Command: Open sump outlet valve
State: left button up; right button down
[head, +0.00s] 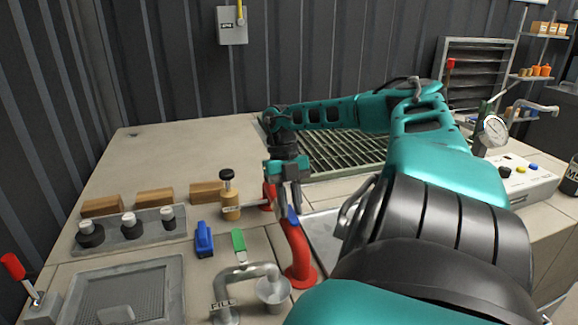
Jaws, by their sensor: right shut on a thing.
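My right gripper (290,208) points down at the middle of the bench, with its fingers closed around a small blue handle (293,217). The handle is at the upper part of a curved red pipe (299,257), and the fingers partly hide it. I cannot read a label that names it as the sump outlet valve. My left gripper is not in view.
Left of the gripper stand a brass fitting with a black knob (229,197), another blue handle (204,240) and a green handle (239,243). A grey pipe with a funnel (272,291) is in front. My right arm covers the right side.

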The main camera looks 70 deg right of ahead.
jog(key=c, duration=1)
grip_release()
jog(key=shift+o, duration=0.2)
jog(key=v, duration=0.7)
jog(key=shift+p+v, duration=1.6)
jog(key=shift+v, duration=0.9)
jog(key=shift+s+r, duration=0.1)
jog(key=shift+a, duration=0.1)
